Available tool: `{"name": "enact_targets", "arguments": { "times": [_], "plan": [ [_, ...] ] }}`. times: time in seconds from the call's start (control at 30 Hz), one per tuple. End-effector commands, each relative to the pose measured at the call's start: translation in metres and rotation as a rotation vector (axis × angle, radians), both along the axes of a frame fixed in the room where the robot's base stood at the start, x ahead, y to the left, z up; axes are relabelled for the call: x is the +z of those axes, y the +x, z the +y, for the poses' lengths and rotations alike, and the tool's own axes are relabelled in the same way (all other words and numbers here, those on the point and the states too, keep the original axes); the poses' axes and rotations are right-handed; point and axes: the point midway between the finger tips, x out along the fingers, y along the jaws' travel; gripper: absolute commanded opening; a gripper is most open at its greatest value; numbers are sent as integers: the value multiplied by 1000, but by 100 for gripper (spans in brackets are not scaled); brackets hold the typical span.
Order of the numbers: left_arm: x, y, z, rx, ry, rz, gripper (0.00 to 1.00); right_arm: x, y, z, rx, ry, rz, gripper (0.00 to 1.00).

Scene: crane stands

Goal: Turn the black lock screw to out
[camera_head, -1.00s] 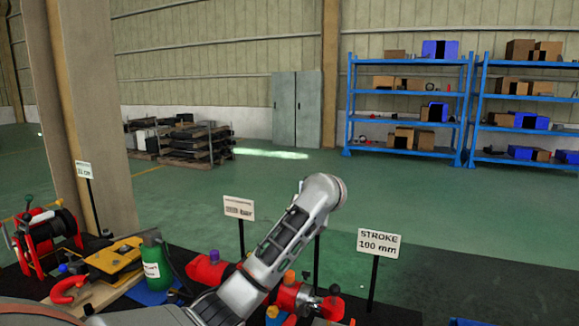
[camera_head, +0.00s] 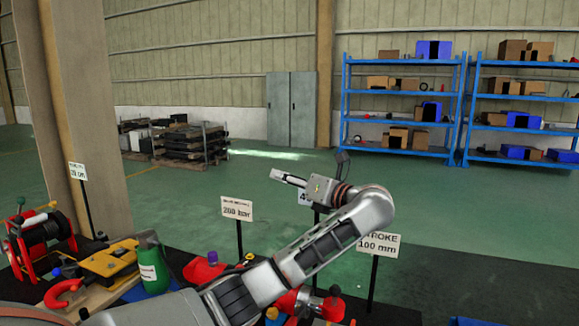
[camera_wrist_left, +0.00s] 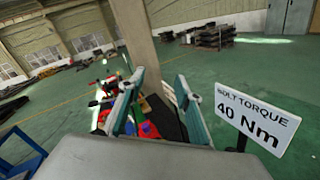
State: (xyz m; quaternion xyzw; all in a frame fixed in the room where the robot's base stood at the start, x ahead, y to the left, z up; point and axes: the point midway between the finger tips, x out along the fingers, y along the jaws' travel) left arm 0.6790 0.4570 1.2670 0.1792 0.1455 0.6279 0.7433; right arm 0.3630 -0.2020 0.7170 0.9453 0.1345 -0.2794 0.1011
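A black knob (camera_head: 334,303), which may be the black lock screw, sits at the right end of a red and metal device (camera_head: 296,300) at the bottom of the head view. My left arm hides part of that device, and the knob's setting is too small to tell. My left gripper (camera_head: 276,176) is raised well above and behind the knob, with its fingers pointing left. In the left wrist view my left gripper (camera_wrist_left: 160,76) has its two fingers apart with nothing between them. My right gripper is in neither view.
A green bottle (camera_head: 152,264), a yellow device (camera_head: 108,260) and a red reel (camera_head: 38,240) stand at the left. Signs on posts read 200 bar (camera_head: 237,208) and 100 mm (camera_head: 379,246). A 40 Nm sign (camera_wrist_left: 255,118) stands close to my left gripper.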

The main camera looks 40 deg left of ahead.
Motion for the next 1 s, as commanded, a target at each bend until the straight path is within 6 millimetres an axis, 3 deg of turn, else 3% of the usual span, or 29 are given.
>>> {"name": "enact_targets", "arguments": {
  "times": [0.2, 0.37, 1.0],
  "plan": [
    [28, -6, -14, 30, 116, -73, 34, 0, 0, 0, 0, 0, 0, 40],
    [39, -9, -21, 39, 162, -103, 34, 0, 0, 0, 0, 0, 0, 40],
    [41, -10, -23, 41, 174, -111, 34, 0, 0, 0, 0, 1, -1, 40]
  ]
}}
